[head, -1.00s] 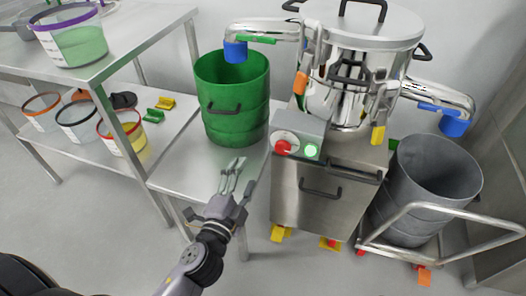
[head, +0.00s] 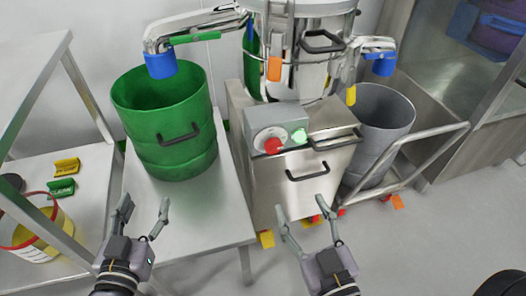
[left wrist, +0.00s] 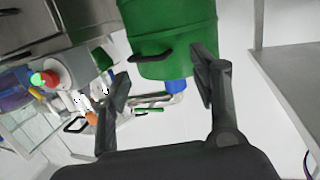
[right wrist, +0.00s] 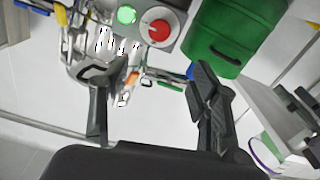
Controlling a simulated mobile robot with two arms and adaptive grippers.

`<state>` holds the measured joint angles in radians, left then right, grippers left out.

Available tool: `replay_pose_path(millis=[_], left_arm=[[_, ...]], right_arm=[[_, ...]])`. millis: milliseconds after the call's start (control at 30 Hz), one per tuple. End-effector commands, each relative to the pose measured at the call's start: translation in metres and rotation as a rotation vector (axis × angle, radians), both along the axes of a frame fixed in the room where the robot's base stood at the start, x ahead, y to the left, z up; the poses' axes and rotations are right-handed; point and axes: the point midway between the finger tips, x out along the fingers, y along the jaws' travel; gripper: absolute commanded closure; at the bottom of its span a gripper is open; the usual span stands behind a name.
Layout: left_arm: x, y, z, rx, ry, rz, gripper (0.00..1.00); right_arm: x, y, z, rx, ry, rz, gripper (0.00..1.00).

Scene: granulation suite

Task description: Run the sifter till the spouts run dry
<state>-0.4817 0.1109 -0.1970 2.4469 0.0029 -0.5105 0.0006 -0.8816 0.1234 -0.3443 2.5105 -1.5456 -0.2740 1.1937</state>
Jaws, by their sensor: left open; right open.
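The steel sifter (head: 300,50) stands on a steel cabinet (head: 300,188). Its control box (head: 275,128) carries a red knob (head: 272,146) and a lit green button (head: 299,136). The left spout with a blue end (head: 161,66) hangs over the green drum (head: 168,128) on a steel table. The right spout's blue end (head: 383,65) is above the grey drum (head: 377,125). No powder stream is visible at either spout. My left gripper (head: 144,208) is open and empty before the green drum. My right gripper (head: 307,221) is open and empty in front of the cabinet, below the control box.
The grey drum stands in a wheeled trolley with a tubular handle (head: 430,150). At left, a shelf holds a yellow-and-red tub (head: 35,238) and yellow and green clips (head: 64,177). A glazed cabinet (head: 460,60) stands at the back right.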

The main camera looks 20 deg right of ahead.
Motion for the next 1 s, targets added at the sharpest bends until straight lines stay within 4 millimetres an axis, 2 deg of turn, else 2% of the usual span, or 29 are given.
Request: replay_pose_path(millis=[367,567,800,1000], left_arm=[[0.004,-0.006,0.033,-0.042,-0.178,-0.01,0.44],[-0.002,0.002,-0.004,0.013,0.037,0.002,0.44],[-0.019,0.012,-0.046,0.068,0.265,0.016,0.44],[-0.033,0.018,-0.066,0.096,0.384,0.025,0.44]], right_arm=[[0.029,0.002,0.0,-0.005,0.002,0.005,0.44],[0.051,0.002,0.002,-0.006,0.002,0.001,0.44],[0.087,0.003,0.003,-0.007,0.001,0.001,0.44],[0.12,0.004,0.001,-0.007,0.001,0.0,0.44]])
